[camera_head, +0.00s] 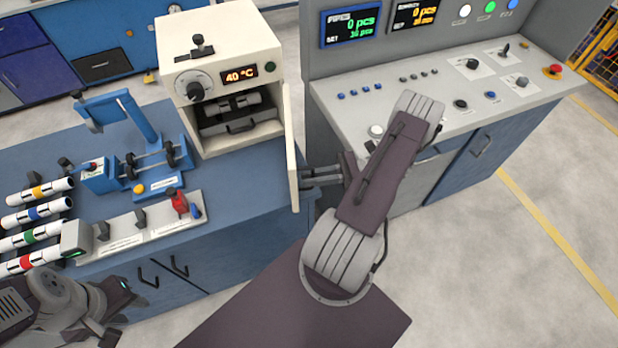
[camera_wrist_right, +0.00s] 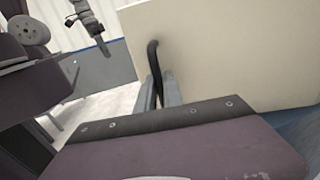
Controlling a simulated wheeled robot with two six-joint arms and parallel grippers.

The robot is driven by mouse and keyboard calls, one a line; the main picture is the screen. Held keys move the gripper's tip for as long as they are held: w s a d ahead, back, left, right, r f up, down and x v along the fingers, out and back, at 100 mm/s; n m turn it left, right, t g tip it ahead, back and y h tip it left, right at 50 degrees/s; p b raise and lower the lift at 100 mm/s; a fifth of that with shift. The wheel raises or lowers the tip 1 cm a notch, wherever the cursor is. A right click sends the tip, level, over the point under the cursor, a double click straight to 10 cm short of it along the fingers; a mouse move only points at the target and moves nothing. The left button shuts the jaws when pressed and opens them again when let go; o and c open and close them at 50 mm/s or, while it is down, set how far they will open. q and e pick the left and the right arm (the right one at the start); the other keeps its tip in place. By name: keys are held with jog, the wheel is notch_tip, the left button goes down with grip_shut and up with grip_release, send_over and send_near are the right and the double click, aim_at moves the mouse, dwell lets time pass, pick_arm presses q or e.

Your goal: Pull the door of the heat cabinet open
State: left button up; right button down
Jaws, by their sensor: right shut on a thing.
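The cream heat cabinet (camera_head: 225,50) stands on the blue bench in the head view, its display reading 40 °C. Its door (camera_head: 292,130) is swung wide open and seen nearly edge-on at the cabinet's right side. My right gripper (camera_head: 305,175) is at the door's outer face, low down. In the right wrist view, the cream door panel (camera_wrist_right: 220,50) fills the right, and my right gripper (camera_wrist_right: 160,95) is shut on its dark handle (camera_wrist_right: 153,60). My left gripper (camera_head: 115,300) is low at the left; its jaw state is unclear.
Inside the cabinet is a dark tray with a handle (camera_head: 240,124). A blue fixture (camera_head: 130,135) and striped pipes (camera_head: 40,190) are on the bench at left. A grey control console (camera_head: 450,95) stands at right, close behind my right arm. Floor is clear at lower right.

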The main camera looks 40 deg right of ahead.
jog(key=shift+s+d, duration=0.15)
jog(key=shift+d, duration=0.15)
jog(key=c, duration=1.8)
grip_release()
jog(key=b+v, duration=0.2)
jog(key=v, duration=0.7)
jog(key=shift+b, duration=0.35)
grip_shut()
